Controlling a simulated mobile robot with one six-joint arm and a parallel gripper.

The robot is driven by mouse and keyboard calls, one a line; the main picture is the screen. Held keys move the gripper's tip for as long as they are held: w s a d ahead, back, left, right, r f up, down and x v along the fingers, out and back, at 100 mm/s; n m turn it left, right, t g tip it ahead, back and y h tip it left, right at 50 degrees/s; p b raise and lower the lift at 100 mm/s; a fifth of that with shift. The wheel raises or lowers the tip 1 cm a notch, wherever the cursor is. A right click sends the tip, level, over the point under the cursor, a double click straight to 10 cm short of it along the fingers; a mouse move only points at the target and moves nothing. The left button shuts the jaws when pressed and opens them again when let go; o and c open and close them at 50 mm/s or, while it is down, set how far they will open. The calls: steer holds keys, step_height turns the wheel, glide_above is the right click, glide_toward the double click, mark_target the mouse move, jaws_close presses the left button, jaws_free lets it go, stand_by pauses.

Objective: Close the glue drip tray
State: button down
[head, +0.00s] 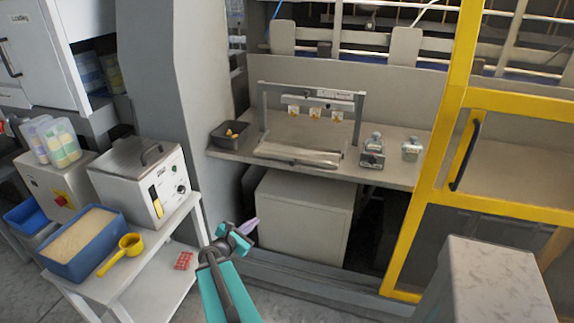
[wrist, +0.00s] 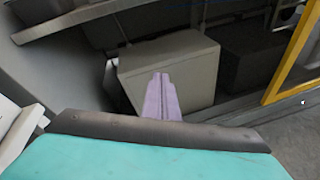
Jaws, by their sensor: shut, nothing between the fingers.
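What looks like the glue drip tray (head: 298,153) is a flat, pale metal tray on the beige shelf, below a grey frame with small nozzle blocks, in the head view. Its front lies near the shelf's front edge; how far it is pulled out is hard to tell. My gripper (head: 252,226) is shut and empty, with lilac fingers, below and to the left of the tray. In the wrist view the shut fingers (wrist: 162,95) stand in front of a beige cabinet, and the tray is not recognisable there.
The shelf (head: 400,178) also holds a black bin (head: 230,134) and two small devices (head: 373,152). The beige cabinet (head: 300,215) stands under it. A yellow frame (head: 440,150) bounds the right; a white cart (head: 130,285) with a blue tub stands left.

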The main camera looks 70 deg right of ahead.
steer(key=s+d+r+n+h+p, duration=0.1)
steer(key=s+d+r+n, duration=0.1)
steer(key=d+r, duration=0.2)
steer(key=s+d+r+n+h+p, duration=0.1)
steer(key=d+r, duration=0.3)
steer(key=r, duration=0.4)
steer(key=shift+s+r+n+h, duration=0.3)
steer(key=shift+s+n+h, duration=0.2)
steer(key=shift+s+n, duration=0.25)
steer(key=shift+d+f+b, duration=0.15)
steer(key=shift+d+b, duration=0.15)
steer(key=shift+b, duration=0.6)
steer(key=d+b, duration=0.1)
steer(key=b, duration=0.4)
steer(key=d+b, duration=0.1)
steer(key=b, duration=0.8)
steer(key=shift+s+b, duration=0.1)
steer(key=shift+b, duration=0.2)
steer(key=b, duration=0.2)
glide_toward(291, 164)
steer(key=shift+s+d+p, duration=0.2)
steer(key=shift+d+p, duration=0.2)
steer(key=shift+d, duration=2.85)
